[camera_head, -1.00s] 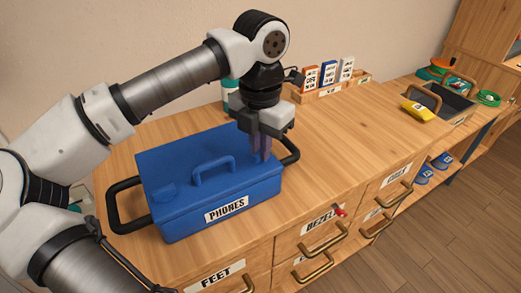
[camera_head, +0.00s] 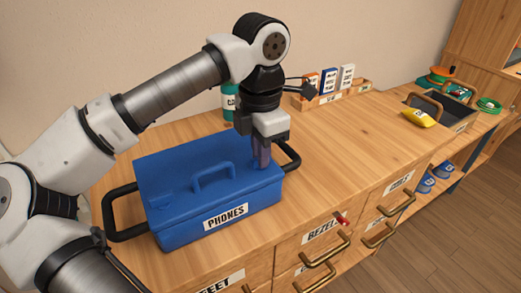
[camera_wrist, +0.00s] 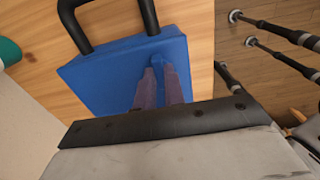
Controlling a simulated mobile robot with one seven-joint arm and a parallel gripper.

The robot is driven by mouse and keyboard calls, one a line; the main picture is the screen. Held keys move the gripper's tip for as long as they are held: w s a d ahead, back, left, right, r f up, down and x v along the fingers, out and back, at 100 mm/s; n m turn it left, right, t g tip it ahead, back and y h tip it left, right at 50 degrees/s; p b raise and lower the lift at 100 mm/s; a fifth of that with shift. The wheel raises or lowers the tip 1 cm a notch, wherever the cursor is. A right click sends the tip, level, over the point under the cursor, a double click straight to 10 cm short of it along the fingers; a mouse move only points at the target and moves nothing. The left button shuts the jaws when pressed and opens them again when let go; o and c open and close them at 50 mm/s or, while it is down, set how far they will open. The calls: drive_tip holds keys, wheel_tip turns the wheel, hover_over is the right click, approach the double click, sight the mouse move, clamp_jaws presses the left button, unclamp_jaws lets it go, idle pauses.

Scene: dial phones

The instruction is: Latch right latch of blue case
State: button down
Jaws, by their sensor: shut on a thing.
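The blue case (camera_head: 165,177) labelled PHONES stands upright on the wooden counter with its lid down. It has a blue lid handle (camera_head: 213,177) and black side handles; the right one (camera_head: 293,155) also shows in the wrist view (camera_wrist: 148,14). My gripper (camera_head: 262,162) points down at the right part of the lid, with purple-grey fingers. In the wrist view, its fingertips (camera_wrist: 158,66) are close together around a small blue raised part of the lid, which looks like the right latch. The fingers hide most of this latch. A similar left latch (camera_head: 168,200) shows near the lid's left front.
Labelled drawers with brass handles (camera_head: 325,250) are in the counter front, one with a red item (camera_head: 341,217). A teal bottle (camera_head: 229,100) and a card rack (camera_head: 332,93) stand behind. A dark open tray (camera_head: 440,105) with a yellow item is at right. The counter between is clear.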

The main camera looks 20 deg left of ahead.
drive_tip(key=c, duration=1.5)
unclamp_jaws()
wheel_tip(320, 180, up, 14)
drive_tip(key=p, duration=0.9)
drive_tip(key=shift+f, duration=0.1)
